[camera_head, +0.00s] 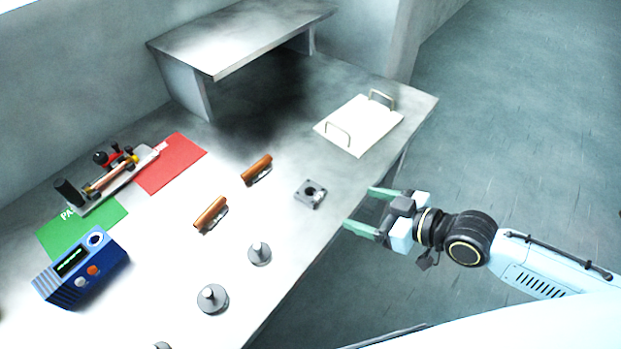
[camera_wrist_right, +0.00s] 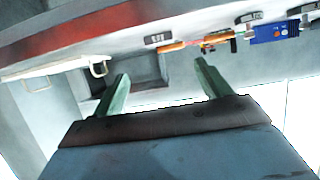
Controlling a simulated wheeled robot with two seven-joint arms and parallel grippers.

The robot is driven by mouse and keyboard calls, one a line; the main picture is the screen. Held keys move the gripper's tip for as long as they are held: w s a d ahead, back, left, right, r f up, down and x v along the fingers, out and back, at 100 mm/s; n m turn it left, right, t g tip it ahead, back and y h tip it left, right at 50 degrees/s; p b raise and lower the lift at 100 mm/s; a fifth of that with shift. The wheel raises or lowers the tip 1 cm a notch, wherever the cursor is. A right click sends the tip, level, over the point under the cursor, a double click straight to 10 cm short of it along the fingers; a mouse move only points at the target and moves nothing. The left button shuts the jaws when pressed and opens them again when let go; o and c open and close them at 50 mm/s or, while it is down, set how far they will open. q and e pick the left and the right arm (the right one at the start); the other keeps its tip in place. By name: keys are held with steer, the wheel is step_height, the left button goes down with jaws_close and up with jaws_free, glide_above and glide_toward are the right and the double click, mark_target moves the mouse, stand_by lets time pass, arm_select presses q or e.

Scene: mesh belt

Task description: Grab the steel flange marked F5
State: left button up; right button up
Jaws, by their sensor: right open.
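A square grey metal flange (camera_head: 310,193) with a dark round hole lies flat on the steel table, near its right edge. I cannot read any F5 mark on it. My right gripper (camera_head: 362,208) is open and empty, just right of the flange and apart from it, with its green fingers pointing left. In the right wrist view, the open fingers of the right gripper (camera_wrist_right: 162,78) show with nothing between them; I cannot make out the flange clearly there. My left gripper is not in view.
Two orange-handled tools (camera_head: 257,170) lie left of the flange. Several knobbed round steel pieces (camera_head: 259,254) stand nearer the front. A white tray with handles (camera_head: 350,134) lies behind. A blue instrument (camera_head: 80,270), a green mat (camera_head: 112,214) and a red mat (camera_head: 180,165) are at left.

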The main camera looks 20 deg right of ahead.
steer(key=b, duration=0.1)
glide_toward(306, 190)
steer(key=shift+w, duration=0.3)
steer(key=shift+b+x, duration=0.3)
steer(key=shift+x, duration=2.75)
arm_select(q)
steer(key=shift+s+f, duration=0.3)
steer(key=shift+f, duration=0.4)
arm_select(e)
steer(key=shift+s+f, duration=0.15)
steer(key=shift+c, duration=0.2)
steer(key=c, duration=1.2)
steer(key=shift+c, duration=0.2)
